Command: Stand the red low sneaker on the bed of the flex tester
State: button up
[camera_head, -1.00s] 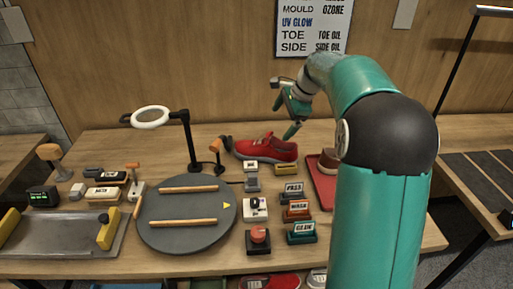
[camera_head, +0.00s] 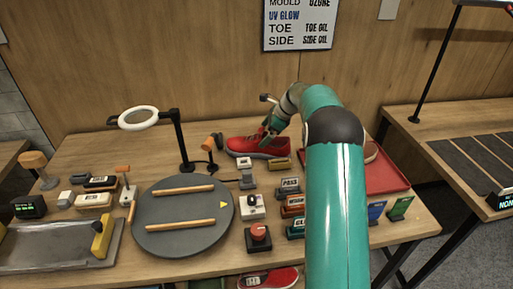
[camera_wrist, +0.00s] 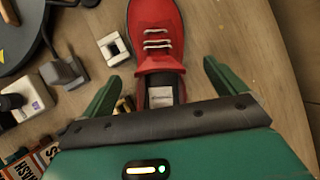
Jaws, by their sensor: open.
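The red low sneaker (camera_head: 243,146) stands upright on its pale sole at the back of the table. In the wrist view its red upper and white laces (camera_wrist: 157,40) point away from me. My gripper (camera_head: 268,138) is low over the right, heel end of the sneaker. In the wrist view the open green fingers of my gripper (camera_wrist: 163,88) lie on either side of the shoe's opening, with gaps to the shoe. A grey bed with a yellow clamp (camera_head: 102,238), apparently the flex tester, lies at the front left. Its far left part is cut off in the head view.
A round grey turntable (camera_head: 190,238) with two wooden bars and a ring lamp (camera_head: 138,118) stand between sneaker and bed. Labelled blocks and a red button (camera_head: 258,234) are in front of the sneaker. A red tray (camera_head: 395,180) is at the right.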

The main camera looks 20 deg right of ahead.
aim_at(260, 130)
jog(key=shift+x, duration=2.7)
jog(key=shift+a, duration=0.15)
jog(key=c, duration=1.4)
jog(key=shift+r, duration=0.1)
jog(key=shift+r, duration=0.45)
notch_tip(260, 130, up, 2)
jog(key=shift+r, duration=0.1)
jog(key=s+r, duration=0.3)
jog(key=s, duration=0.1)
jog(key=s+r, duration=0.3)
jog(key=s, duration=0.2)
jog(key=s+r, duration=0.3)
jog(key=s, duration=0.2)
jog(key=shift+d+r, duration=0.3)
jog(key=shift+r, duration=0.05)
